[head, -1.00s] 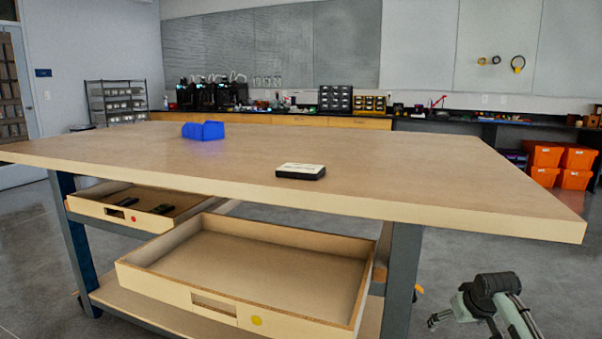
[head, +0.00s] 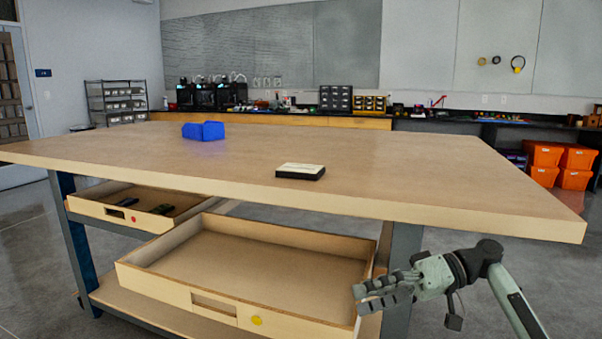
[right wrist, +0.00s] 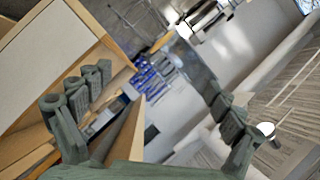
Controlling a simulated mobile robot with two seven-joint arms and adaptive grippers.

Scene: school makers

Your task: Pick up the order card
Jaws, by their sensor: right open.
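A small flat black item with a white top (head: 301,170) lies near the front edge of the wooden table. It may be the order card or hold it; I cannot read anything on it. My right gripper (head: 358,297) is at the lower right, below tabletop height and beside the open lower drawer's right corner. Its fingers are apart and empty, pointing left. In the right wrist view the open fingers (right wrist: 160,82) stand wide apart with nothing between them. My left gripper is not in view.
The wooden table (head: 420,180) has a blue bin (head: 203,131) towards the back left. Below it, a large empty drawer (head: 185,298) and a smaller drawer (head: 100,209) with dark items stand open. The tabletop's right side is clear.

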